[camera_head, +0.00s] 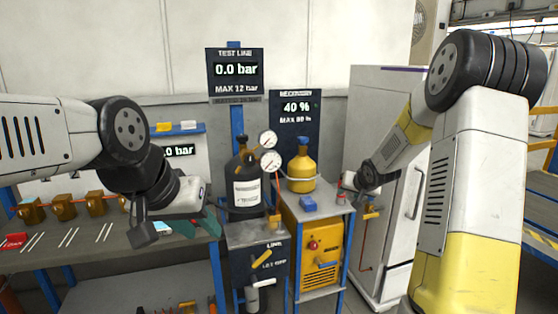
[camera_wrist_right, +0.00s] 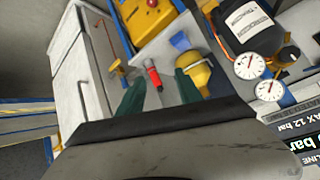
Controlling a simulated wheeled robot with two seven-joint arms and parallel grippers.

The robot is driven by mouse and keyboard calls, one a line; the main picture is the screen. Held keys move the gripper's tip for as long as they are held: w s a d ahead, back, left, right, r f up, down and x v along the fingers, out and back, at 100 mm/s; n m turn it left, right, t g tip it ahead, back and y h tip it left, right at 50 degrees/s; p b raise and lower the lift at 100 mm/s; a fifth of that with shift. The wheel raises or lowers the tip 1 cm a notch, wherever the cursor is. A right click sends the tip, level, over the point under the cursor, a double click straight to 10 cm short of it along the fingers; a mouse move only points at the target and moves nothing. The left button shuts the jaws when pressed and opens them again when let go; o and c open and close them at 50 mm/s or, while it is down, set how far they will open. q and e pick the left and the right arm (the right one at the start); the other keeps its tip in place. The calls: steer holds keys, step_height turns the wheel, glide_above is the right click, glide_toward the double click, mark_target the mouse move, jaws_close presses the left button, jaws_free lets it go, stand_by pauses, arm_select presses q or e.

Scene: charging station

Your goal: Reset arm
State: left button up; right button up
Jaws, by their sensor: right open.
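My left gripper (camera_head: 200,228) is at the left, over the front edge of the workbench. Teal finger parts show below its wrist, but their spacing is unclear. My right gripper (camera_head: 346,188) is near the right side of the small stand with the yellow cylinder. In the right wrist view, my right gripper (camera_wrist_right: 160,76) has its two teal fingers apart. A red-handled part (camera_wrist_right: 155,78) appears between the fingertips, standing at the stand's edge; I cannot tell whether a finger touches it.
A black gas cylinder (camera_head: 245,190) with two gauges stands left of a yellow cylinder (camera_head: 302,172). A blue block (camera_head: 308,204) lies on the stand. A white cabinet (camera_head: 385,95) is behind my right arm. The workbench (camera_head: 100,237) carries several brass fittings.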

steer(key=s+a+r+n+g, duration=0.1)
steer(key=s+a+r, duration=0.1)
steer(key=s+r, duration=0.45)
steer(key=s+a+r, duration=0.2)
steer(key=s+r, duration=0.1)
steer(key=s, duration=0.7)
steer(key=s+a+r+n+g, duration=0.1)
steer(key=s+r, duration=0.3)
steer(key=s, duration=0.4)
steer(key=s+a+n+g+y, duration=0.1)
steer(key=s+a, duration=0.3)
steer(key=s, duration=0.9)
steer(key=shift+s+a+f+g+y, duration=0.2)
steer(key=shift+f+g+y, duration=0.05)
steer(key=shift+g+y, duration=0.05)
